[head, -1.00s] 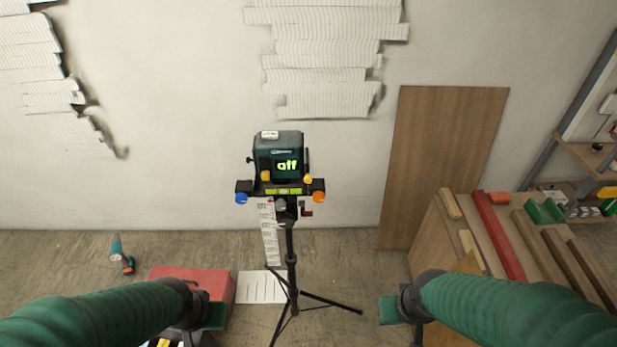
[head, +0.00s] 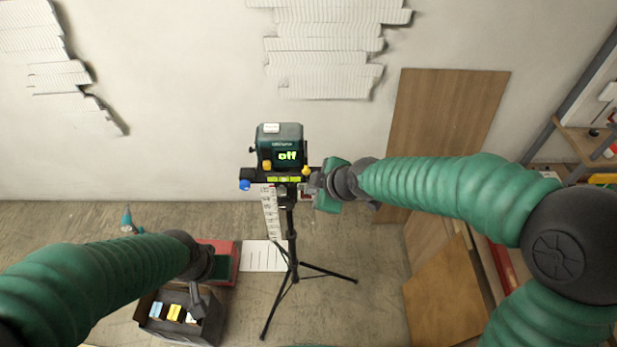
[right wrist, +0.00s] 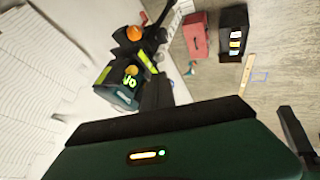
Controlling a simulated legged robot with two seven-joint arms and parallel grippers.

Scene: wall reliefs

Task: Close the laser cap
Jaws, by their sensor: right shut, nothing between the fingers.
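The laser device (head: 279,143) stands upright on a black tripod (head: 291,235) in front of the wall, its green display reading "off". It has yellow knobs (head: 267,165) at its front and a blue knob (head: 245,185) at the left of its mount. My right gripper (head: 313,183) is shut and empty at the right side of the mount, covering the orange knob there. In the right wrist view the laser device (right wrist: 112,92) and the orange knob (right wrist: 134,33) show beyond my gripper. I cannot tell which part is the cap. My left gripper (head: 196,300) hangs low at the left, over a black box.
The black box (head: 208,331) holding several coloured items and a red case (head: 232,262) are on the floor at the left. A wooden board (head: 440,115) leans on the wall at the right. A bench with planks is partly hidden behind my right arm.

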